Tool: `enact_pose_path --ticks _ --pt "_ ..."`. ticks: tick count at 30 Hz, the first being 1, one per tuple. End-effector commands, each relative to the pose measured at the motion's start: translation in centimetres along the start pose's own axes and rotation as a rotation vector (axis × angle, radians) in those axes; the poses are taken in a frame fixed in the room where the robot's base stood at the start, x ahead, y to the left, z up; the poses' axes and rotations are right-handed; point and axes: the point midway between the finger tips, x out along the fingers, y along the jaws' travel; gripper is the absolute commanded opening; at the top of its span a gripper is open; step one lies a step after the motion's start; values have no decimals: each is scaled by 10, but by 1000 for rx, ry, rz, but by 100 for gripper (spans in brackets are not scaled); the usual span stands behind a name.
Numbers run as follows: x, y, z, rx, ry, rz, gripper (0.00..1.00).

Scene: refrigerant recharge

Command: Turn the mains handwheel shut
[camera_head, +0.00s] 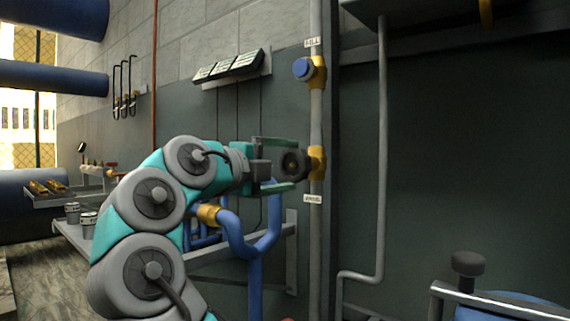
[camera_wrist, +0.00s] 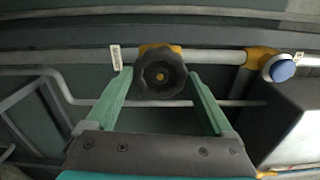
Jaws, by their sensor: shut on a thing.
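The dark, lobed handwheel (camera_head: 291,164) sits on a yellow valve body (camera_head: 317,163) on the vertical grey pipe (camera_head: 316,115). In the wrist view the handwheel (camera_wrist: 159,73) is face-on, with a small brass centre, and the pipe runs sideways behind it. My gripper (camera_head: 294,166) reaches in from the left, with one green finger above the wheel and one below. In the wrist view my gripper (camera_wrist: 161,76) has its fingertips at either side of the wheel's rim, shut on it. A white label (camera_head: 313,199) sits below the valve; its print is too small to read surely.
A second yellow valve with a blue cap (camera_head: 302,68) is higher on the same pipe. Blue branching pipes (camera_head: 256,245) and a grey frame (camera_head: 291,240) stand below my gripper. A thin grey pipe (camera_head: 382,150) runs down to the right. The dark wall right of it is bare.

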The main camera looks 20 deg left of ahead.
Motion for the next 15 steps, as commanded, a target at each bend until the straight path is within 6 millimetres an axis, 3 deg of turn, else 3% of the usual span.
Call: enact_pose_path --ticks 3,4,7,15 --pt "1 1 -1 -2 2 1 20" --pt "1 1 -1 -2 2 1 88" --pt "0 1 0 -3 2 1 99" --pt "0 0 0 -4 1 0 100"
